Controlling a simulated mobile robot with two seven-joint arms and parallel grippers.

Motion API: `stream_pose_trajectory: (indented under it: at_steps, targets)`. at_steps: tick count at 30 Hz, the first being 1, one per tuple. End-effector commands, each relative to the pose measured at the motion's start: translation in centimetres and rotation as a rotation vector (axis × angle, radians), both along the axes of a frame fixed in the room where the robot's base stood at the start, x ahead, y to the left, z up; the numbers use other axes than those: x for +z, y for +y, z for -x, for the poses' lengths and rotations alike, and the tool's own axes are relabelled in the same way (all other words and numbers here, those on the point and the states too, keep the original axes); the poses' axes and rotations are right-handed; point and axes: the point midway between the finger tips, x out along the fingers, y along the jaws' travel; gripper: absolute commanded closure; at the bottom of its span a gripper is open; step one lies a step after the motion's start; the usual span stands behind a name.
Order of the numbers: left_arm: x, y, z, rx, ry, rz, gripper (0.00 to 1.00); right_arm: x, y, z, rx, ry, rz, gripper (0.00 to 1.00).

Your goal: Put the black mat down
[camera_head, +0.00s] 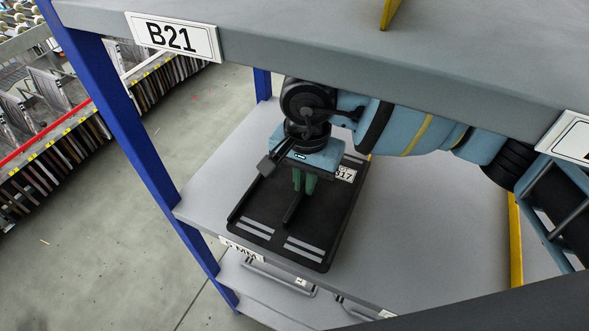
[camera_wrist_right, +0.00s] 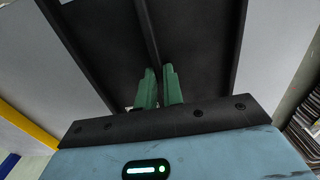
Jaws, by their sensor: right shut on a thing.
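The black mat (camera_head: 328,216) is a flat rectangular panel with a raised centre rib, grey stripes near its ends and a white label. It is over the left part of the grey shelf (camera_head: 430,240), roughly level; I cannot tell whether it touches the shelf. My right gripper (camera_head: 304,184) is above the mat, its green fingers shut on the rib. In the right wrist view the green fingers (camera_wrist_right: 159,86) close around the rib, and the mat (camera_wrist_right: 205,45) fills the middle. My left gripper is not in view.
An upper shelf labelled B21 (camera_head: 178,37) hangs over my right arm. A blue post (camera_head: 125,115) stands at the left and a yellow post (camera_head: 515,240) at the right. The shelf right of the mat is clear. A rack (camera_head: 85,120) stands across the floor.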

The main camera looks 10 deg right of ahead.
Motion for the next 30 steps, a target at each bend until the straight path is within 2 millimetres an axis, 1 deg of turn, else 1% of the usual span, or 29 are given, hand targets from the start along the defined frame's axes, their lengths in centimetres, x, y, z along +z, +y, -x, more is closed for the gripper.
stream_pose_trajectory:
  at_steps: [1, 6, 10, 14, 19, 22, 23, 28, 30]
  targets:
    - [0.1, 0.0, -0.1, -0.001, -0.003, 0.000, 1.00, 0.1, 0.2, -1.0, -0.004, -0.002, 0.000, 1.00]
    - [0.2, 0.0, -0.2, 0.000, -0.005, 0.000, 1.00, -0.2, 0.6, -3.5, -0.002, -0.001, 0.000, 1.00]
    - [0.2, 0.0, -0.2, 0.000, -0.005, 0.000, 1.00, -0.3, 0.9, -4.7, -0.001, -0.002, -0.001, 1.00]
    - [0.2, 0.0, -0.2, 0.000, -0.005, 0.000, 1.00, -0.4, 0.9, -5.2, 0.001, -0.002, -0.001, 1.00]
    - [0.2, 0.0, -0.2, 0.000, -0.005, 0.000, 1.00, -0.4, 0.9, -5.3, 0.001, -0.002, -0.001, 1.00]
    - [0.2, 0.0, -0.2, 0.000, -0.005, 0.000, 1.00, -0.4, 1.0, -5.8, 0.000, -0.001, 0.000, 1.00]
    - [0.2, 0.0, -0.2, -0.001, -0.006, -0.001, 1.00, -0.6, 1.0, -5.9, -0.001, 0.000, 0.000, 1.00]
    - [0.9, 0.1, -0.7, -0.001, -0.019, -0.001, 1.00, -3.1, 1.0, -5.7, 0.000, 0.001, 0.001, 1.00]
    - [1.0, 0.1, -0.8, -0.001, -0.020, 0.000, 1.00, -3.7, 1.0, -5.8, 0.000, -0.001, 0.000, 1.00]
